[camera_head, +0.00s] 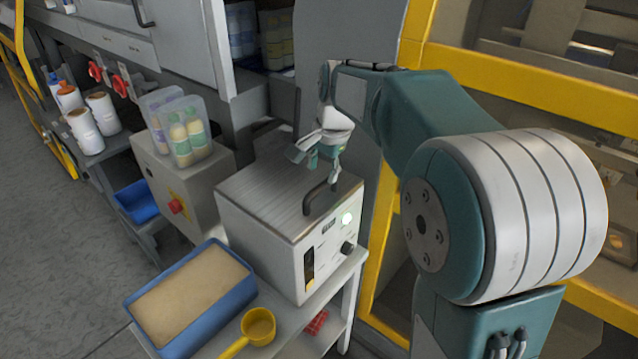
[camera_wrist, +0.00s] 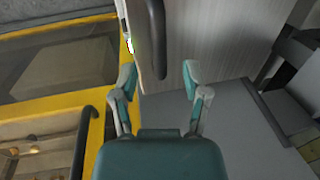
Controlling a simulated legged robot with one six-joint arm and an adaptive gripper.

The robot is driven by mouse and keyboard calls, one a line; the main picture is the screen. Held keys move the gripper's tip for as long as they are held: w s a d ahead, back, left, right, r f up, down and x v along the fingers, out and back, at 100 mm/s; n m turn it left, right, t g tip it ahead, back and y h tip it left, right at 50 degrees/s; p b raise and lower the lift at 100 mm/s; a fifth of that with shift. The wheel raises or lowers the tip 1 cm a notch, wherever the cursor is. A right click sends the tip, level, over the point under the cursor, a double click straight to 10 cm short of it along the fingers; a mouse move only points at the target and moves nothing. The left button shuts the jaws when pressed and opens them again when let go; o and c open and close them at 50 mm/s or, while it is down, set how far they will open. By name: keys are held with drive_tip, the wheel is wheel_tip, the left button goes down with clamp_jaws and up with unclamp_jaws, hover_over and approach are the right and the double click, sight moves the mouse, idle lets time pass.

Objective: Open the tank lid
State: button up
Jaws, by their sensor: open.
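The tank is a light grey box (camera_head: 280,246) with a ribbed, closed lid (camera_head: 262,190) on top. A black bar handle (camera_head: 320,196) stands on the lid near its right front edge. My gripper (camera_head: 313,154) is open and empty above the right rear part of the lid, behind the handle. In the wrist view, the ribbed lid (camera_wrist: 215,45) fills the upper right. The black handle (camera_wrist: 156,40) lies ahead of the gap between my open fingertips (camera_wrist: 160,74). Its near end appears between them, but I cannot tell how far below it is.
A blue tub of tan grains (camera_head: 190,300) and a yellow scoop (camera_head: 257,327) stand in front of the tank. A clear bin of bottles (camera_head: 180,135) is to the left. Yellow machine framing (camera_head: 412,50) closes off the right side.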

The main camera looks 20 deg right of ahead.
sight(319, 186)
drive_tip(key=f, duration=0.4)
drive_tip(key=shift+w+a+f, duration=0.2)
drive_tip(key=shift+w+f, duration=0.15)
drive_tip(key=shift+f, duration=0.05)
clamp_jaws()
